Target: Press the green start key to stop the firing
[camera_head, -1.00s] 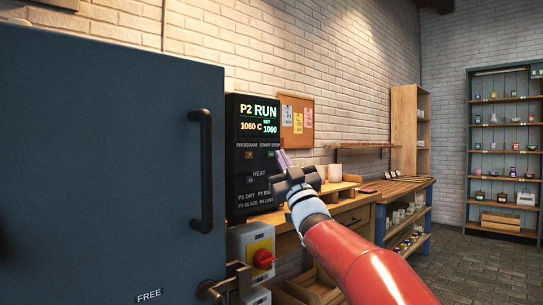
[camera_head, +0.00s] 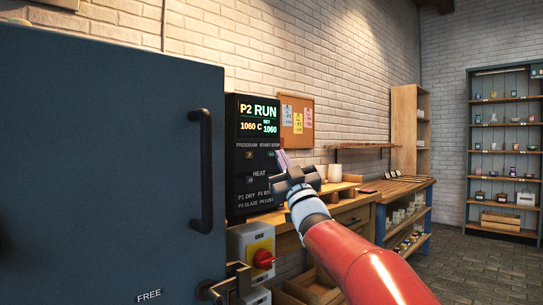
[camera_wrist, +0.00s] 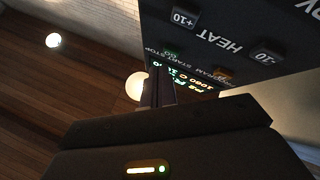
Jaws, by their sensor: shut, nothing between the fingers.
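The black kiln control panel (camera_head: 252,185) shows "P2 RUN" and 1060 C on its lit display (camera_head: 258,119). The green start key (camera_head: 271,154) sits under the START/STOP label, partly hidden by my fingers in the head view. In the wrist view the green GO key (camera_wrist: 170,55) shows just beyond my fingertips. My gripper (camera_head: 281,155) is shut and empty, with its fingers pointing at the panel beside the key.
The blue kiln door (camera_head: 110,150) with a black handle (camera_head: 206,170) stands at left. A red rotary switch (camera_head: 263,259) on a yellow plate is below the panel. A wooden bench (camera_head: 350,215) with bowls is behind my gripper. Open floor (camera_head: 460,265) lies at right.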

